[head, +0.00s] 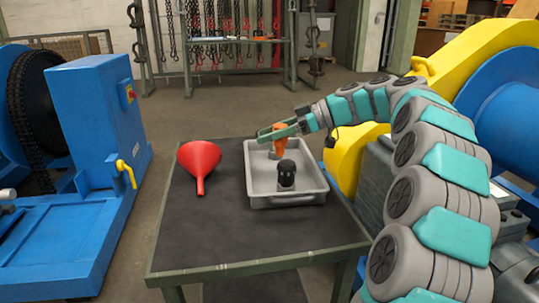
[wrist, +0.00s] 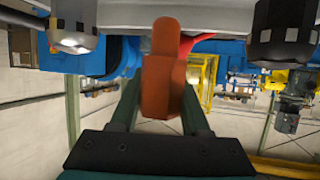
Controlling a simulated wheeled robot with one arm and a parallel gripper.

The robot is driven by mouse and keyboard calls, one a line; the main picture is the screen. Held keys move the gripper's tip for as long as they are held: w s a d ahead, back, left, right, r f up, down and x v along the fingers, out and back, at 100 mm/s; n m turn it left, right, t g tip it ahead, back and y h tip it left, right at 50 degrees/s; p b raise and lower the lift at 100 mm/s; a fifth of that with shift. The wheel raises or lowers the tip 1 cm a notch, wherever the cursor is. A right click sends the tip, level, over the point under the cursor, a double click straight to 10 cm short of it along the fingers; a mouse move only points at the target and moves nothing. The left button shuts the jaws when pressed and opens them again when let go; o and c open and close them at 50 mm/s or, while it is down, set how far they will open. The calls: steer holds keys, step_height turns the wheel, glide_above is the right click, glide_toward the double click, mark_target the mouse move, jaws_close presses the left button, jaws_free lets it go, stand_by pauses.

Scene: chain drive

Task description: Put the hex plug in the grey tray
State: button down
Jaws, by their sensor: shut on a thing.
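My gripper (head: 276,132), with green fingers, is shut on an orange piece (head: 280,146) over the far part of the grey tray (head: 262,200). In the wrist view the orange piece (wrist: 161,85) stands between the fingers. A black, round piece (head: 286,176) stands upright in the near part of the tray. In the wrist view a dark piece with pale square patches (wrist: 285,30) is at upper right, and a dark piece with a shiny faceted end (wrist: 73,28) at upper left.
The tray stands on a dark-topped table (head: 225,235) with a green frame. A red funnel (head: 199,164) lies left of the tray. The front of the table is clear. Blue machines (head: 95,120) stand left; a yellow guard (head: 470,55) and blue drum are right.

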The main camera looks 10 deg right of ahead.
steer(key=shift+f, duration=2.55)
steer(key=shift+f+b, duration=0.2)
steer(key=shift+b, duration=0.25)
steer(key=shift+c, duration=1.9)
jaws_free()
steer(key=shift+r, duration=0.1)
steer(key=shift+d+r+p, duration=0.15)
steer(key=shift+r+p, duration=0.1)
steer(key=shift+p, duration=0.1)
steer(key=v, duration=1.1)
steer(key=shift+s+d+r, duration=0.1)
steer(key=shift+d+r, duration=0.05)
steer(key=shift+d, duration=0.1)
